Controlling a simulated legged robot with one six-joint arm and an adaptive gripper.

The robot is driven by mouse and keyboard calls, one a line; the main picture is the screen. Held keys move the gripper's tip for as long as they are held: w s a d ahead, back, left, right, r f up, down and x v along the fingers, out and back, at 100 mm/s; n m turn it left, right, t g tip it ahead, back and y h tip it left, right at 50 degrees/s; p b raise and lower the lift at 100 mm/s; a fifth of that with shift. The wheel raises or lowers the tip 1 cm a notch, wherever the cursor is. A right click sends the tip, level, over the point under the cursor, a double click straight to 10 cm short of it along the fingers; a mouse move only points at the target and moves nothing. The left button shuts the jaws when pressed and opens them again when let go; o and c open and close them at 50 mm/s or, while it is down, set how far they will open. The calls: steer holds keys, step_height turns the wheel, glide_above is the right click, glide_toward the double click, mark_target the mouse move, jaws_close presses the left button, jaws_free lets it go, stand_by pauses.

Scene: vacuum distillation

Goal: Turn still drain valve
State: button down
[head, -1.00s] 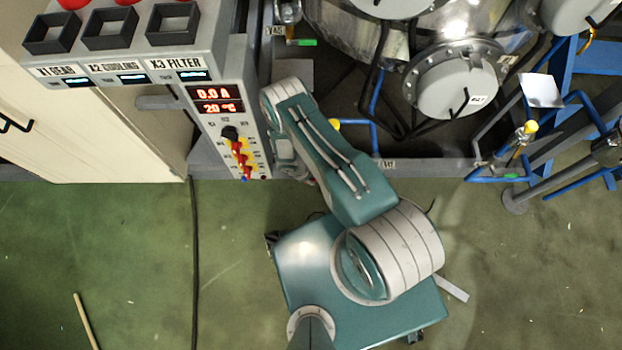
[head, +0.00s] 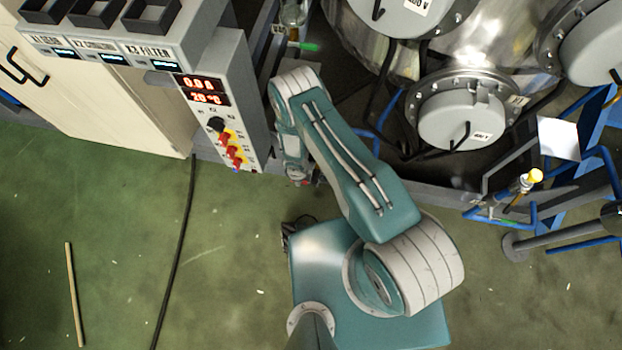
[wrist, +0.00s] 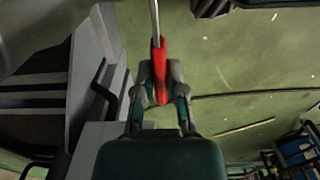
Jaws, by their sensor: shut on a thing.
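In the wrist view, my gripper (wrist: 160,78) is shut on a red handle (wrist: 158,60), with one finger on each side of it. A thin pale bar runs up from the handle to the top edge of the picture. In the head view, my arm reaches up and left beside the control panel, and my gripper is mostly hidden beneath the arm's end. The metal still (head: 345,45) stands at the top, with round bolted covers.
A grey control panel (head: 245,125) with red knobs and lit displays stands left of my arm. Blue pipework and a yellow-topped fitting (head: 534,176) are at the right. A black cable (head: 180,235) and a wooden stick (head: 74,295) lie on the open green floor.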

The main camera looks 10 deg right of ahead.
steer(key=shift+d+r, duration=0.1)
steer(key=shift+d, duration=0.1)
steer(key=shift+w+a, duration=0.1)
steer(key=shift+a, duration=0.15)
steer(key=c, duration=0.9)
jaws_free()
steer(key=shift+c, duration=0.2)
steer(key=shift+o, duration=1.2)
steer(key=shift+d, duration=0.25)
steer(key=shift+a+r, duration=0.1)
steer(key=shift+r, duration=3.55)
